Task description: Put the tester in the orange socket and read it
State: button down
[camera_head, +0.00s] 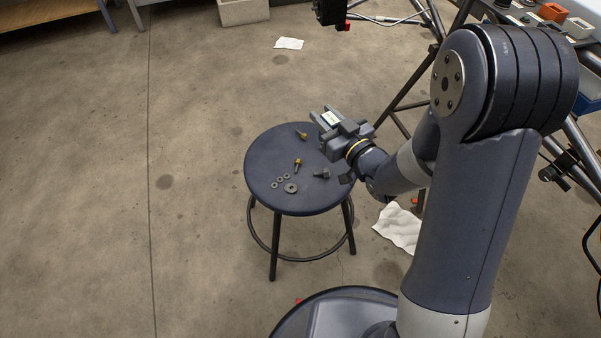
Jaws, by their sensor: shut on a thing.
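My gripper (326,120) is over the back right part of a round dark stool, turned toward the upper left. It is shut on a small grey item with a pale panel, which looks like the tester (329,118). The fingers hide part of it, and any reading on the panel is too small to make out. An orange block with an open top, which looks like the orange socket (553,12), is at the top right, well apart from my gripper. A similar white block (578,27) sits beside it.
The stool (262,165) carries washers (291,188), brass fittings (297,165) and a grey bolt (321,173). Dark chassis tubes (405,104) rise on the right. A black part with red ends (330,12) hangs at the top. White cloths lie on the floor; the left floor is clear.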

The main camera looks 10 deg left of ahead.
jog(key=a+f+b, duration=0.1)
jog(key=f+b, duration=0.1)
jog(key=f, duration=0.2)
jog(key=s+a+f+n+g+y+b, duration=0.1)
jog(key=f+b, duration=0.2)
jog(key=f, duration=0.2)
jog(key=s+a+f+g+b, duration=0.1)
jog(key=f+b, duration=0.2)
jog(key=f, duration=0.1)
jog(key=shift+s+a+f+n+y, duration=0.15)
jog(key=shift+a+f+n+y, duration=0.05)
jog(key=shift+a+n+y, duration=0.1)
jog(key=shift+f+b, duration=0.2)
jog(key=shift+b, duration=0.2)
jog(key=c, duration=1.1)
grip_release()
jog(key=shift+r, duration=0.1)
